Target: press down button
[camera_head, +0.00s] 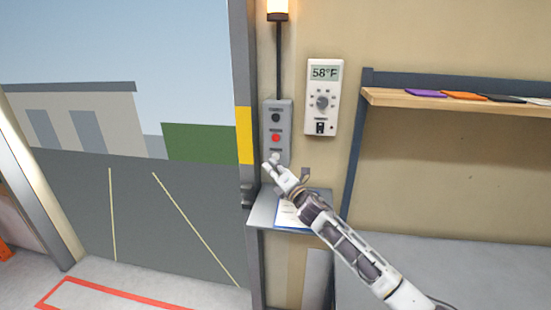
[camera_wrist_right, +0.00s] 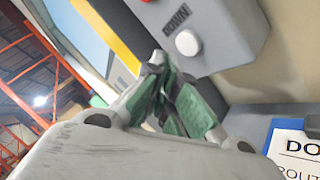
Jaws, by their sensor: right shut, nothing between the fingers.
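A grey control box (camera_head: 286,128) is fixed to the wall beside the door opening. It has a black button (camera_head: 276,117) at the top, a red button (camera_head: 276,138) below it, and a white button at the bottom. In the right wrist view the white button (camera_wrist_right: 187,42) has the label "DOWN" next to it. My right gripper (camera_head: 270,163) is at the box's lower end and partly covers the white button in the head view. In the wrist view its fingertips (camera_wrist_right: 157,62) are together and empty, beside the white button with a visible gap. My left gripper is not in view.
A thermostat (camera_head: 322,98) reading 58°F hangs right of the box. A small shelf (camera_head: 262,210) with a clipboard (camera_head: 288,213) is below the gripper. A wooden shelf (camera_head: 450,101) is at right. The doorway at left is open to the yard.

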